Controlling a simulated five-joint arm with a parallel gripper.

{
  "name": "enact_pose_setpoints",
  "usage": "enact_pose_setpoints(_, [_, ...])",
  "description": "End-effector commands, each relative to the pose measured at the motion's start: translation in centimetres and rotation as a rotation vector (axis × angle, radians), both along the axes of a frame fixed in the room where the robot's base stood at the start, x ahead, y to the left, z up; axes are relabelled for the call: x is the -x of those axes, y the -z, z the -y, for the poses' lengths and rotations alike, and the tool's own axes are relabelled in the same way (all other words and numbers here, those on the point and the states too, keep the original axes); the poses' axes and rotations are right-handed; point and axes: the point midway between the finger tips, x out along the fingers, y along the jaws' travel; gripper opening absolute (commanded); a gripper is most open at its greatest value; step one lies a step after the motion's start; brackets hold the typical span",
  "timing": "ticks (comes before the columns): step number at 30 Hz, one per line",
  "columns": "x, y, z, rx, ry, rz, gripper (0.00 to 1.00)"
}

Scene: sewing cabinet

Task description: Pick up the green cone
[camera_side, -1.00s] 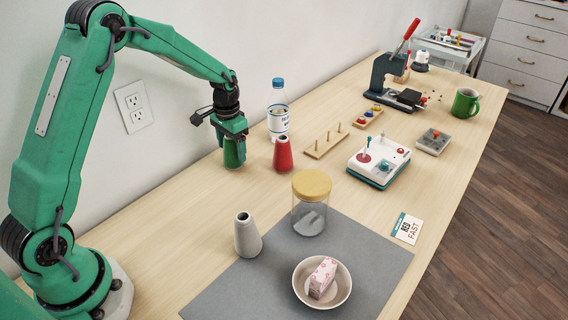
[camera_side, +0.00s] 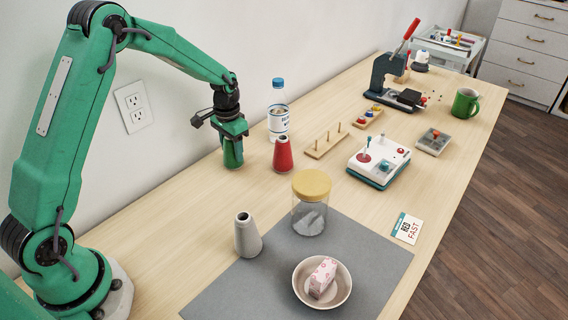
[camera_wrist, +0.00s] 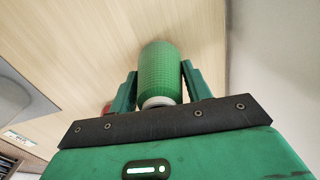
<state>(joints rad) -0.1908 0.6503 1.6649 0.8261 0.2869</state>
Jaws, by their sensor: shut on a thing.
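The green cone (camera_side: 232,156) stands near the wall at the back left of the table in the side view. My gripper (camera_side: 233,140) is over it from above and shut on its upper part. In the wrist view the cone (camera_wrist: 160,74) sits between the two green fingers of my gripper (camera_wrist: 160,88), with its pale top end toward me. The cone is upright; whether its base touches the table or is just off it, I cannot tell.
A red cone (camera_side: 283,155) stands close to the right, with a water bottle (camera_side: 278,122) behind it. A grey cone (camera_side: 247,236), a lidded jar (camera_side: 309,215) and a bowl (camera_side: 300,291) are nearer the front. The wall is close behind my gripper.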

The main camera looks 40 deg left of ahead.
Motion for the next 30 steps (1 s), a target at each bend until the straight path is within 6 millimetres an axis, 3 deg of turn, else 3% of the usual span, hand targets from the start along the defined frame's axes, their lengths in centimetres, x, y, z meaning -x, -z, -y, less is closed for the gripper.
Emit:
enact_pose_setpoints(11, [-0.1, -1.2, 0.0, -0.001, 0.0, 0.003, 0.25])
enact_pose_setpoints(18, [-0.1, -4.4, 0.0, -0.001, 0.0, 0.005, 0.25])
enact_pose_setpoints(30, [2.4, -8.4, 6.8, 0.0, 0.005, 0.003, 0.25])
